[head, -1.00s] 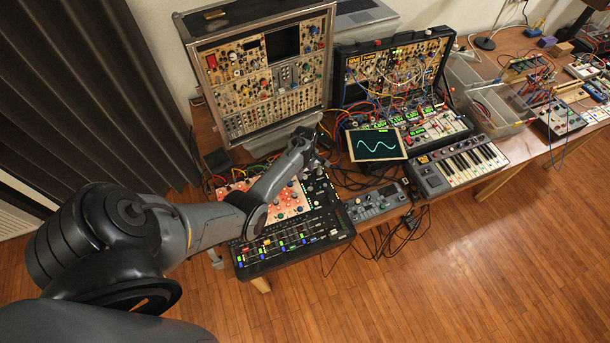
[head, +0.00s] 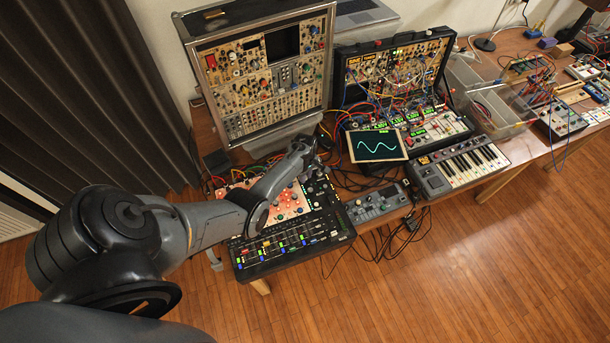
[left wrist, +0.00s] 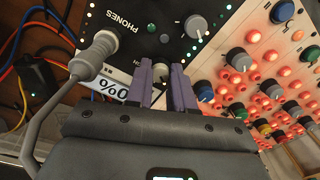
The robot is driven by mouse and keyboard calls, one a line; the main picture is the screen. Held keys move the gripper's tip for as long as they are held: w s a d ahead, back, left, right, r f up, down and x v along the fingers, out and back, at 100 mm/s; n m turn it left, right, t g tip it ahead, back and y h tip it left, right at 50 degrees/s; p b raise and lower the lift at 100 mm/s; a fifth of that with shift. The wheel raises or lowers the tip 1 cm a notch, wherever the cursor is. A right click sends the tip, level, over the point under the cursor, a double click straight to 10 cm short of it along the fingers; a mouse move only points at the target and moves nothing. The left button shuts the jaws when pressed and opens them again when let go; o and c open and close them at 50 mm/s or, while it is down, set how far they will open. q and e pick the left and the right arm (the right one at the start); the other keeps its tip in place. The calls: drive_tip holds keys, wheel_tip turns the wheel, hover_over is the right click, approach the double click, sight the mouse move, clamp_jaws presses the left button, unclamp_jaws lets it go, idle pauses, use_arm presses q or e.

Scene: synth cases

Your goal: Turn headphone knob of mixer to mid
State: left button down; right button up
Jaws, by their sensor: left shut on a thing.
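The black mixer (head: 335,222) lies on the near left part of the table, with faders along its front and an orange-lit panel (left wrist: 262,82) of coloured knobs. My left gripper (head: 316,163) is over the mixer's far right part. In the left wrist view, its purple fingers (left wrist: 167,84) are shut around a small pale knob (left wrist: 161,71), mostly hidden between them. A "PHONES" label (left wrist: 104,36) and a plugged-in grey jack (left wrist: 97,55) are nearby. A label reading "0%" (left wrist: 111,88) shows partly behind the gripper. My right gripper is not in view.
A grey knob (left wrist: 196,26) stands close beyond the fingers. The jack's cable runs beside my gripper. A tall modular case (head: 262,75) stands behind the mixer, and a small grey device (head: 376,203) sits to its right. Loose cables lie between them.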

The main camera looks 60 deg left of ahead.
use_arm(q)
drive_tip(key=shift+m, duration=0.3)
drive_tip(key=shift+m+p, duration=0.5)
drive_tip(key=shift+m, duration=0.5)
drive_tip(key=m+p, duration=0.1)
drive_tip(key=m, duration=0.2)
drive_tip(key=shift+m, duration=0.3)
drive_tip(key=m, duration=0.4)
drive_tip(key=shift+m+p, duration=0.3)
drive_tip(key=shift+m, duration=0.4)
drive_tip(key=c, duration=1)
unclamp_jaws()
